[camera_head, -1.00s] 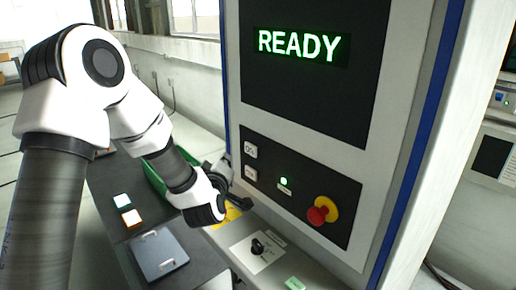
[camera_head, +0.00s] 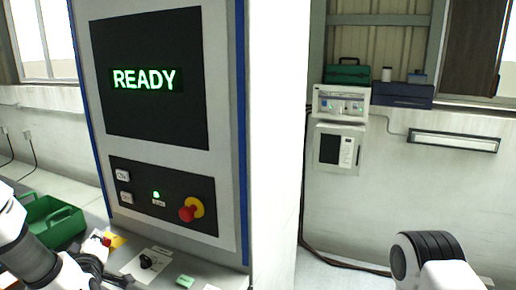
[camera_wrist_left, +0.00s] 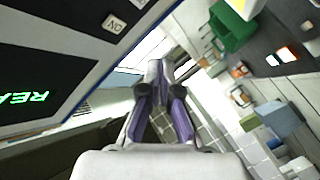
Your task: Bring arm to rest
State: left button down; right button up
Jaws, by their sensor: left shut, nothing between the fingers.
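My left gripper (camera_head: 92,268) is low at the left in the head view, in front of the machine's lower ledge, partly cut off by the arm and the frame edge. In the left wrist view its two fingers (camera_wrist_left: 156,72) are together with nothing between them. The machine's panel stands close by: a screen (camera_head: 140,80) reading READY, a lit green lamp (camera_head: 156,195) and a red emergency button (camera_head: 188,213) on a yellow ring. My right gripper is out of view; a white and black link of mine shows at the lower right.
A green crate (camera_head: 52,222) stands left of the machine; it also shows in the left wrist view (camera_wrist_left: 232,27). A black rotary switch (camera_head: 148,262) sits on the ledge. A white wall box (camera_head: 340,148) and shelf stand behind right. Floor between looks clear.

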pick_arm(q)
notch_tip(320, 180, down, 8)
jog(key=w+g, duration=0.1)
jog(key=s+d+f+m+g+h+b, duration=0.2)
jog(key=s+d+f+m+g, duration=0.15)
jog(key=s+f, duration=0.55)
jog(key=s+d+f+m+g+h+b, duration=0.15)
jog(key=s+d+f, duration=0.25)
jog(key=f, duration=1)
jog(key=s+d+f+m+g+h, duration=0.1)
jog(key=s+d+f+m+g, duration=0.1)
jog(key=s, duration=0.5)
jog(key=s+d+f+m+g+h, duration=0.1)
jog(key=s+d+f+m+g, duration=0.1)
jog(key=s, duration=0.5)
jog(key=s+d+f+m+g+h, duration=0.1)
jog(key=s+f+m+g, duration=0.3)
jog(key=s, duration=0.4)
notch_tip(320, 180, down, 2)
jog(key=shift+d+f+g+b, duration=0.1)
jog(key=shift+d+g+b, duration=0.3)
jog(key=shift+d+g, duration=0.2)
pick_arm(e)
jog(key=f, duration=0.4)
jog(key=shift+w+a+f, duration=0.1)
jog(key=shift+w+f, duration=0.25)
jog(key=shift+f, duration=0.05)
pick_arm(q)
jog(key=shift+a, duration=0.1)
